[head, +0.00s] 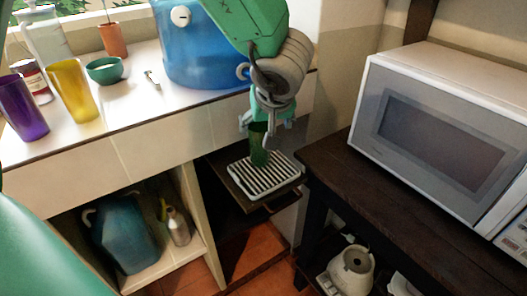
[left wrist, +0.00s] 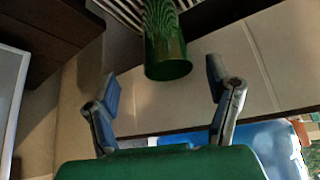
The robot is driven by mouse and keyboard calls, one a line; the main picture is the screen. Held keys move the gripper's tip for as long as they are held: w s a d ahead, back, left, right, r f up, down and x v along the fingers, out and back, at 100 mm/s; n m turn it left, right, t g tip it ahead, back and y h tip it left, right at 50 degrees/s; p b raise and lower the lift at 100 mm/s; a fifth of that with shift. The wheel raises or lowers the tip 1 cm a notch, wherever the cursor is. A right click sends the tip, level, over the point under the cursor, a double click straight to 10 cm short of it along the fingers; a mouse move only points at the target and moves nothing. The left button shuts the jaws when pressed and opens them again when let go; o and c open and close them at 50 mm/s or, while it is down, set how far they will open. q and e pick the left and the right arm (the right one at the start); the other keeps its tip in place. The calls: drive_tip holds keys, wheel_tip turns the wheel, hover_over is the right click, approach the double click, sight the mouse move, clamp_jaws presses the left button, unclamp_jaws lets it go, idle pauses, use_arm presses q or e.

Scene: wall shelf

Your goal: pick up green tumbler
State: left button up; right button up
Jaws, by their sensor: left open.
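The green tumbler (head: 259,150) stands on a light slatted rack on the low shelf, right of the counter. In the left wrist view the tumbler (left wrist: 165,45) shows with its near end toward me, just beyond and between the fingertips. My left gripper (head: 263,124) is open and points down over the tumbler, with a finger on each side of its upper part. In the left wrist view the open left gripper (left wrist: 163,75) has clear gaps on both sides, and I see no grip. My right gripper is not in view.
The slatted rack (head: 277,184) lies beside a dark table with a white microwave (head: 440,140). A large blue container (head: 205,50), a purple cup (head: 20,108), a yellow cup (head: 74,92) and a green bowl (head: 105,70) stand on the counter.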

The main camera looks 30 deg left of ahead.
sight(260, 133)
use_arm(q)
drive_tip(key=b+x, duration=0.1)
drive_tip(key=x, duration=0.2)
drive_tip(key=a+b+x, duration=0.1)
drive_tip(key=x, duration=0.1)
drive_tip(key=shift+a+f, duration=0.2)
drive_tip(key=shift+w+d+f, duration=0.1)
drive_tip(key=shift+d+f, duration=0.05)
drive_tip(key=shift+d, duration=0.35)
drive_tip(key=shift+r, duration=0.2)
drive_tip(key=shift+c, duration=0.8)
drive_tip(key=shift+a+f, duration=0.1)
drive_tip(key=shift+a, duration=0.2)
drive_tip(key=c, duration=1.3)
drive_tip(key=shift+a, duration=0.2)
drive_tip(key=shift+c, duration=1.1)
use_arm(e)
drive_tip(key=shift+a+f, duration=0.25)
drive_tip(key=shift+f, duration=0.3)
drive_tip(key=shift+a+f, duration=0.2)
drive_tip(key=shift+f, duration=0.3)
use_arm(q)
drive_tip(key=shift+d, duration=0.15)
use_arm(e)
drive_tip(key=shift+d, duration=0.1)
